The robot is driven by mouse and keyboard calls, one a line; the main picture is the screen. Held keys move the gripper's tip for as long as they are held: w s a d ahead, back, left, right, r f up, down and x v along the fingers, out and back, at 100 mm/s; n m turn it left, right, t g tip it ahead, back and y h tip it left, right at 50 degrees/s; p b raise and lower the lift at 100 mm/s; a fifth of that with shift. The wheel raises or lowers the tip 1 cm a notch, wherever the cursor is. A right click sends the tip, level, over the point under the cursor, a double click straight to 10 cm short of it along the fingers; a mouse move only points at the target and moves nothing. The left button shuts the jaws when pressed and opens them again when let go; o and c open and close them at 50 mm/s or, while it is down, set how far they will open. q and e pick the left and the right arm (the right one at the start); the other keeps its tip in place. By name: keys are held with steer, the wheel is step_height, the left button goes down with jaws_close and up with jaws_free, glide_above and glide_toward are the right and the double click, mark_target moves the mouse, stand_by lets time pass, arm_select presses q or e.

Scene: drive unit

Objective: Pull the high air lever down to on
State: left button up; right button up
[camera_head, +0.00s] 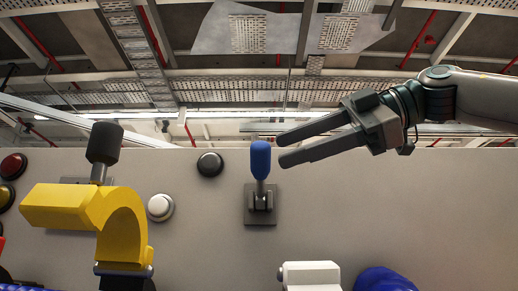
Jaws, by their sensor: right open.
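A lever with a blue handle (260,160) stands upright on a dark square base (260,204) on the grey panel. My right gripper (279,150) comes in from the right. Its two dark fingers are spread a little and point left, with the tips close to the right side of the blue handle. Nothing is held between the fingers. I cannot tell whether a fingertip touches the handle. Another lever with a black handle (104,142) stands at the left, partly behind a yellow part. No label shows which lever is the high air one. My left gripper is not in view.
A large yellow curved part (125,230) stands at the left. A black button (210,165), a white button (160,207) and a red button (13,167) are on the grey panel (400,210). A white block (311,275) and a blue rounded part (384,280) show at the bottom.

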mark_target(260, 169)
steer(key=p+x, duration=0.2)
steer(key=x, duration=0.3)
steer(key=shift+s+a+r, duration=0.1)
steer(key=shift+a, duration=0.1)
steer(key=shift+w+a+f, duration=0.3)
steer(key=shift+a, duration=0.3)
jaws_close()
steer(key=shift+d, duration=0.1)
